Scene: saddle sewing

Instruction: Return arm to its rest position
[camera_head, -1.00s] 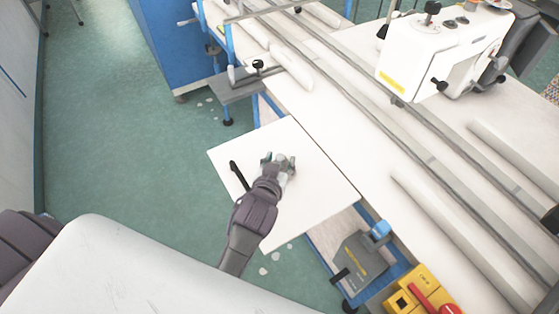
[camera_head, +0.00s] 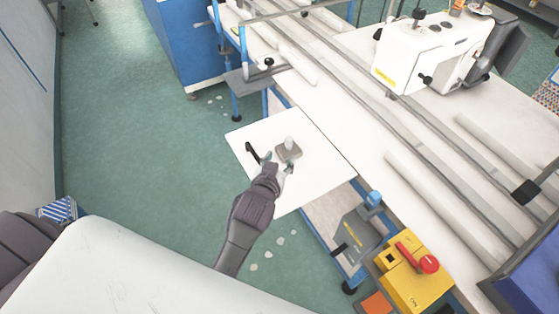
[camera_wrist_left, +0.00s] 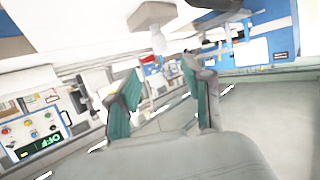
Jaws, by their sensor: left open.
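My left gripper (camera_head: 277,164) is over the white side board (camera_head: 312,178) in the head view. Its fingers are open, with nothing between them. Just beyond the fingertips, a small grey-beige block with a white knob (camera_head: 289,151) stands on the board. In the left wrist view, my left gripper (camera_wrist_left: 163,100) shows two spread teal-padded fingers, and the block (camera_wrist_left: 152,14) with its knob appears past them near the top. My right gripper is not in view.
The long white worktable (camera_head: 350,104) with rails runs along the right and carries a white sewing machine (camera_head: 432,52). A yellow box with a red knob (camera_head: 412,278) is at lower right. A blue cabinet (camera_head: 187,45) stands at the back. Green floor (camera_head: 130,150) is open at left.

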